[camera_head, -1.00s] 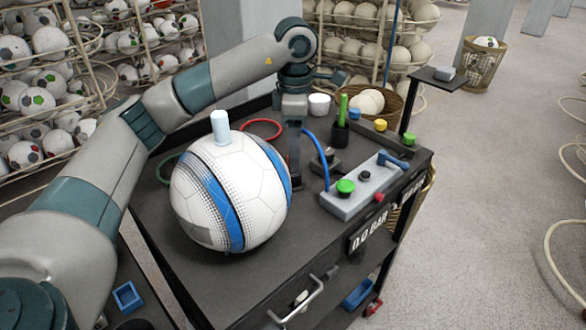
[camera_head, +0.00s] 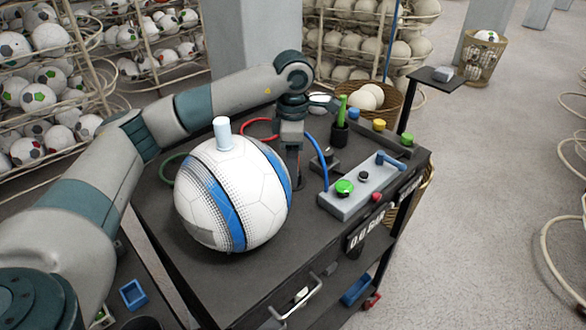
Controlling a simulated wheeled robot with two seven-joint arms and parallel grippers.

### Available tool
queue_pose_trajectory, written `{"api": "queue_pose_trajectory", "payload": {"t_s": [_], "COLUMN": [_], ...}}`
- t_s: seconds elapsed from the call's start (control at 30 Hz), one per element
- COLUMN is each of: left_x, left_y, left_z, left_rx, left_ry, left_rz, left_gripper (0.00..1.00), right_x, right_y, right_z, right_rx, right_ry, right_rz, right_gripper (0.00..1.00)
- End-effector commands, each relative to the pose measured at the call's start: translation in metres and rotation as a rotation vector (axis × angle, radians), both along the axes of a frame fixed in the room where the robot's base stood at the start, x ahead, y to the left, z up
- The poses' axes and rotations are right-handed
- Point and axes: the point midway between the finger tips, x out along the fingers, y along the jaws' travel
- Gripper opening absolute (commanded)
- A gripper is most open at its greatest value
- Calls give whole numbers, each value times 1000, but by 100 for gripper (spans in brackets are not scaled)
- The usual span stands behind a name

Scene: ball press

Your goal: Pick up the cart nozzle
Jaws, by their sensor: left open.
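I cannot tell for certain which part is the cart nozzle. A blue hose (camera_head: 323,158) arches over the cart top (camera_head: 270,268) beside a small dark block (camera_head: 327,164). A green stick (camera_head: 341,112) stands upright in a black holder (camera_head: 340,135) behind that block. My left gripper (camera_head: 297,178) points down just left of the hose, behind the ball, and is open. The hose's near end is at the grey control box; its other end is hidden by the gripper. My right gripper is not in view.
A white and blue ball (camera_head: 235,195) with a pale cylinder (camera_head: 222,133) on top stands left of the gripper. A grey control box (camera_head: 349,203) with a green button (camera_head: 344,187) sits at right. Red hose (camera_head: 258,124) lies behind. The cart's front top is clear.

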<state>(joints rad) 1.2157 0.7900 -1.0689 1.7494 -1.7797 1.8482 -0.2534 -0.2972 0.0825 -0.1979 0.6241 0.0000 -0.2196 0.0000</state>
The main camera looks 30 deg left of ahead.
Motion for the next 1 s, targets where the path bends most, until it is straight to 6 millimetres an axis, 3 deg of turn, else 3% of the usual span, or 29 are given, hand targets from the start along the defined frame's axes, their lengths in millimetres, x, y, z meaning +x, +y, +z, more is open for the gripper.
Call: {"api": "queue_pose_trajectory", "payload": {"t_s": [0.17, 0.33, 0.73, 1.0], "left_x": [0, 0, 0, 1], "left_y": [0, 0, 0, 0], "left_z": [0, 0, 5, 36], "left_rx": [0, 0, 0, 0], "left_ry": [0, 0, -1, -2], "left_rz": [0, 0, 0, 0], "left_gripper": [52, 12, 11, 11], "right_x": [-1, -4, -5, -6], "right_y": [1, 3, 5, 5], "right_z": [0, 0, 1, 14], "right_rx": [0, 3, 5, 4], "right_ry": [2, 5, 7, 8], "right_rz": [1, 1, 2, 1], "right_gripper": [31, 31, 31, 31]}}
